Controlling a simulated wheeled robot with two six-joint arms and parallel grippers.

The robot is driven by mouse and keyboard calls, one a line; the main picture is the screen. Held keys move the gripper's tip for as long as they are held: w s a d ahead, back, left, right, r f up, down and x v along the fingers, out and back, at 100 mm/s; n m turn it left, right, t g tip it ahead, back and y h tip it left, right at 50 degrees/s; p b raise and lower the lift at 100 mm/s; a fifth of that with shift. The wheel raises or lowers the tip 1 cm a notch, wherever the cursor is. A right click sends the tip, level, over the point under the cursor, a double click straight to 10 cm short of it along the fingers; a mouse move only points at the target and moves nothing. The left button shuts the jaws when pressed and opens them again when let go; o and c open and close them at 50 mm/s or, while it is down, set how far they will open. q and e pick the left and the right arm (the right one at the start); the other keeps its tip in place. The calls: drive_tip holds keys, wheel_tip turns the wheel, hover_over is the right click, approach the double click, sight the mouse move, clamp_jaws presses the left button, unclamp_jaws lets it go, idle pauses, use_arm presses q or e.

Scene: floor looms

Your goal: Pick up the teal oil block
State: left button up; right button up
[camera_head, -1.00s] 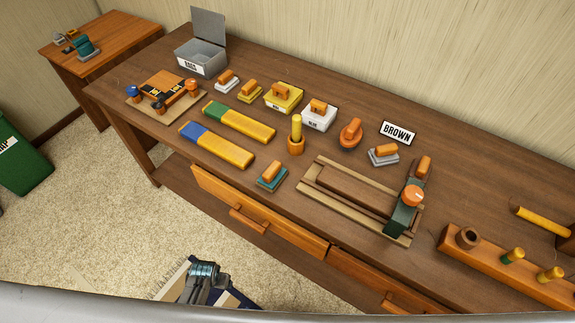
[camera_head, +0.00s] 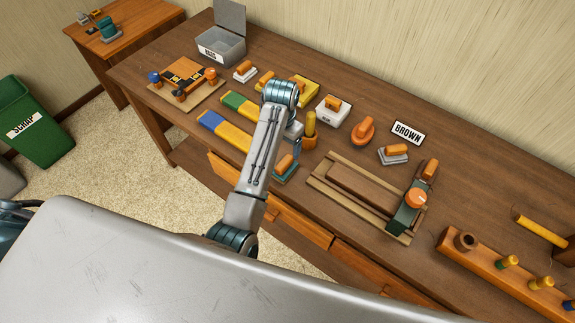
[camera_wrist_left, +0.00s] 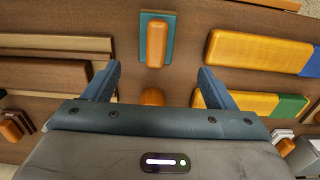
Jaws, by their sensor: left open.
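The teal oil block is a flat teal plate with an orange handle. It lies near the bench's front edge in the head view (camera_head: 286,169), partly covered by my left arm. It also shows at the top middle of the left wrist view (camera_wrist_left: 170,40). My left gripper (camera_wrist_left: 158,80) is open and empty. In the wrist view the block lies ahead of the gap between its fingers, apart from both. In the head view the gripper hangs over the bench beside the block, its fingertips mostly hidden. My right gripper is not in view.
Yellow bars with blue (camera_head: 224,131) and green (camera_head: 240,104) ends lie left of the block. A yellow-topped orange holder (camera_head: 310,128) stands close behind it. A wooden frame (camera_head: 350,190) with a green and orange tool lies to the right. Drawers sit below the front edge.

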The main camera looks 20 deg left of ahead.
sight(285, 161)
use_arm(q)
wheel_tip(285, 161, down, 5)
drive_tip(key=shift+r+p, duration=0.15)
drive_tip(key=shift+p, duration=0.45)
drive_tip(key=shift+s+d+f+p, duration=0.1)
drive_tip(key=shift+f+p, duration=0.35)
drive_tip(key=shift+f, duration=0.1)
drive_tip(key=f+p, duration=0.1)
drive_tip(key=f, duration=0.2)
drive_tip(key=shift+d+f, duration=0.2)
drive_tip(key=shift+f+p, duration=0.3)
drive_tip(key=shift+f, duration=0.25)
drive_tip(key=c, duration=1.1)
drive_tip(key=shift+r, duration=0.1)
